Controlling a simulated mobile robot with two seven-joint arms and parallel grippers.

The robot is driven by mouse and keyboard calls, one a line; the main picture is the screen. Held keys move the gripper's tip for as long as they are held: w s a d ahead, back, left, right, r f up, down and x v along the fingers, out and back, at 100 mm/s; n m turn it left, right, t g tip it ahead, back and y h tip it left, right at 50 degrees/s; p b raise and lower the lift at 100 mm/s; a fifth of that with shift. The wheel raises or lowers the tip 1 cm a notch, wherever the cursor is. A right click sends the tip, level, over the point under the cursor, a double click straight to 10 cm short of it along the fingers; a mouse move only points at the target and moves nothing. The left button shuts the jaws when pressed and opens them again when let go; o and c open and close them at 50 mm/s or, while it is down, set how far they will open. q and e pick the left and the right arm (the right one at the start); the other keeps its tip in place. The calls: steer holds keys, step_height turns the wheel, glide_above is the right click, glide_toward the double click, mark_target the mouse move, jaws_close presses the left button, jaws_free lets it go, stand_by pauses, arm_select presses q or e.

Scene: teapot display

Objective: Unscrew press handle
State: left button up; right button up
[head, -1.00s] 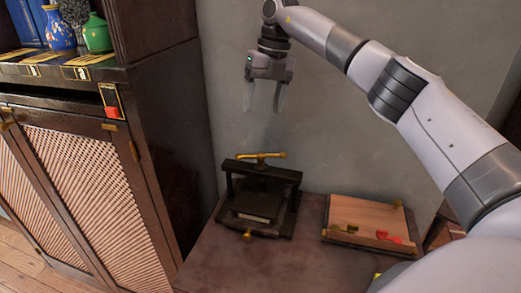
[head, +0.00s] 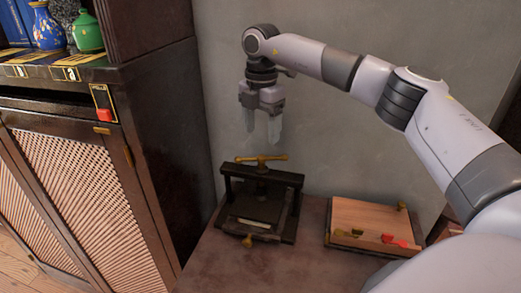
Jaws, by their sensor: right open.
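The press (head: 258,207) is a dark frame standing on the table. Its brass handle (head: 261,159) is a bar lying across the top of the frame. A brass knob (head: 248,240) shows at the press's front. My right gripper (head: 261,138) hangs fingers down just above the handle, in front of the grey wall. Its two fingers are apart with nothing between them. The fingertips look a little above the handle and not touching it. My left gripper is not in view.
A wooden board (head: 368,222) with brass and red parts lies on the table (head: 225,262), right of the press. A dark cabinet (head: 165,150) stands close on the left, with blue (head: 46,28) and green (head: 87,32) vases on it.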

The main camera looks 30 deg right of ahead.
mark_target(262, 156)
step_height(262, 156, down, 7)
steer(key=shift+r, duration=0.1)
steer(key=shift+p, duration=0.3)
jaws_close()
